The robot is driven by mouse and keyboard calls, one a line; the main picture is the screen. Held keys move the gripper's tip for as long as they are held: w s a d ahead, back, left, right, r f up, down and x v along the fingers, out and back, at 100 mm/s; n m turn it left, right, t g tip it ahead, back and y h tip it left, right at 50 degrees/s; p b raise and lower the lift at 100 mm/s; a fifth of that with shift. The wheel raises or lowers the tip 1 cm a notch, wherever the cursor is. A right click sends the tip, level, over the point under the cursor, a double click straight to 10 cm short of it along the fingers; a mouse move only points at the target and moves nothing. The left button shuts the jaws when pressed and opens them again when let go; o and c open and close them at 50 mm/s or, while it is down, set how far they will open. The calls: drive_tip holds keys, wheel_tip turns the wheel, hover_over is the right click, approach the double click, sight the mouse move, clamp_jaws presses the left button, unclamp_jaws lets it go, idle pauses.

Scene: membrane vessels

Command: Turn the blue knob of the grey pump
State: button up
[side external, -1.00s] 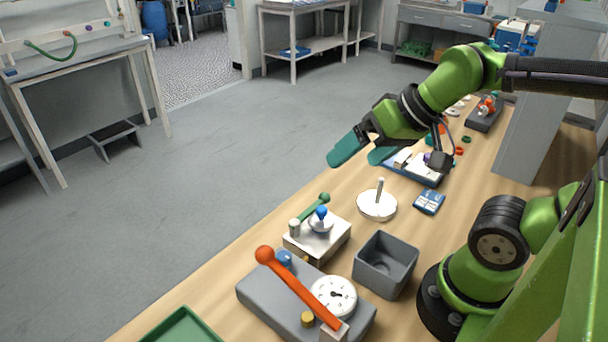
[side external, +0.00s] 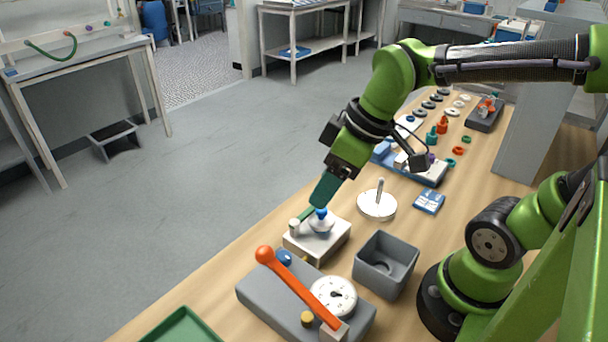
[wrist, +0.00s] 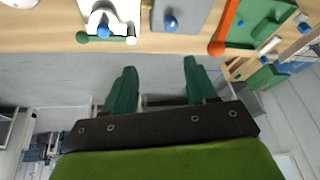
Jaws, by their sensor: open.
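The grey pump (side external: 258,297) stands at the table's front left in the side external view, with a long orange lever (side external: 295,287) and a white dial (side external: 334,296) on it. Its blue knob (side external: 284,258) sits at the far end, beside the lever's ball. In the wrist view the blue knob (wrist: 170,23) shows on the pump's grey body (wrist: 193,12) at the top. My gripper (wrist: 160,66) is open and empty, with its teal fingers apart. In the side external view my gripper (side external: 321,192) points down near the white unit, clear of the pump; one finger hides the other.
A white unit (side external: 330,240) with a blue-topped knob and green lever stands beside the pump. A grey open bin (side external: 385,264), a white disc with a peg (side external: 376,204) and a green tray (side external: 183,327) are nearby. The table edge borders the floor.

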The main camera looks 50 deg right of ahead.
drive_tip(key=a+n, duration=0.2)
drive_tip(key=n, duration=0.1)
approach(285, 255)
drive_tip(key=shift+y, duration=0.3)
drive_tip(key=x, duration=0.6)
drive_tip(key=shift+w+d+f, duration=0.1)
drive_tip(key=shift+f, duration=0.1)
drive_tip(key=shift+d+x, duration=0.25)
drive_tip(key=shift+x, duration=0.9)
drive_tip(key=shift+a, duration=0.2)
drive_tip(key=shift+c, duration=0.2)
drive_tip(key=c, duration=1)
